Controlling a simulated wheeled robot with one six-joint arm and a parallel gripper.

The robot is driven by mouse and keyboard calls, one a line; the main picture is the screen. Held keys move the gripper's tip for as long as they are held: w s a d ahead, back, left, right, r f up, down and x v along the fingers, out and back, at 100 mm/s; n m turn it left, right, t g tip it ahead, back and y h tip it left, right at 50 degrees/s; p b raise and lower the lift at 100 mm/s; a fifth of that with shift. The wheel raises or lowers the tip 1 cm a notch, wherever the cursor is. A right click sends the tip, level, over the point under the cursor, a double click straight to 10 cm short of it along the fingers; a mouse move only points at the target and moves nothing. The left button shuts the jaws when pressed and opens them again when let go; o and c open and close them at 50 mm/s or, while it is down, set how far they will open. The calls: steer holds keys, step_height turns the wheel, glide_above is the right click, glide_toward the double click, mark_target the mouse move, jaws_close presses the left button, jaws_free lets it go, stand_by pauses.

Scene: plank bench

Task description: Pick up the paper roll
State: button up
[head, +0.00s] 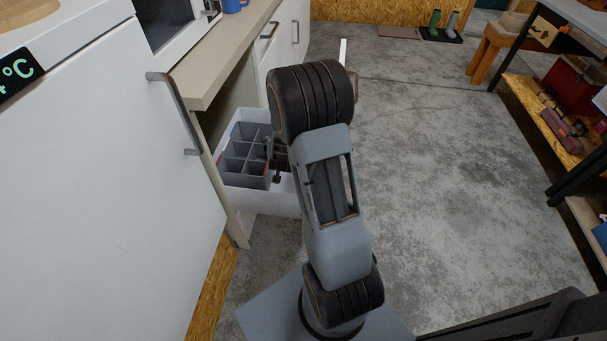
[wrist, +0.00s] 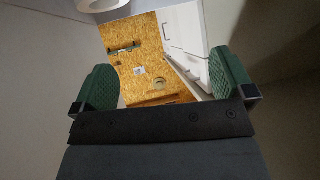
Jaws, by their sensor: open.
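A white ring-shaped thing, which looks like the paper roll (wrist: 104,5), shows at the top edge of the wrist view, left of centre. It is cut off by the frame, and only its lower part shows. My gripper (wrist: 162,76) is open, with its two green pads wide apart and nothing held between them. The white thing lies beyond the pads and apart from them. I cannot make out a paper roll in the head view, where my arm hides most of the gripper beside the drawer.
An open white drawer (head: 259,201) holds a grey divided insert (head: 243,157), partly behind my arm. A pale counter (head: 222,62) with a blue mug (head: 233,5) stands above it. A workbench with a low shelf (head: 541,112) stands right. The concrete floor between is clear.

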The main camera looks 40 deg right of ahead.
steer(key=w+d+f+m+h+b, duration=0.1)
steer(key=w+d+f+h+b, duration=0.2)
steer(key=d+f, duration=0.7)
steer(key=shift+w+d+f+m+b, duration=0.15)
steer(key=shift+f+m+b, duration=0.15)
steer(key=shift+f+b, duration=0.55)
steer(key=shift+r, duration=0.15)
steer(key=shift+c, duration=0.3)
steer(key=c, duration=1.2)
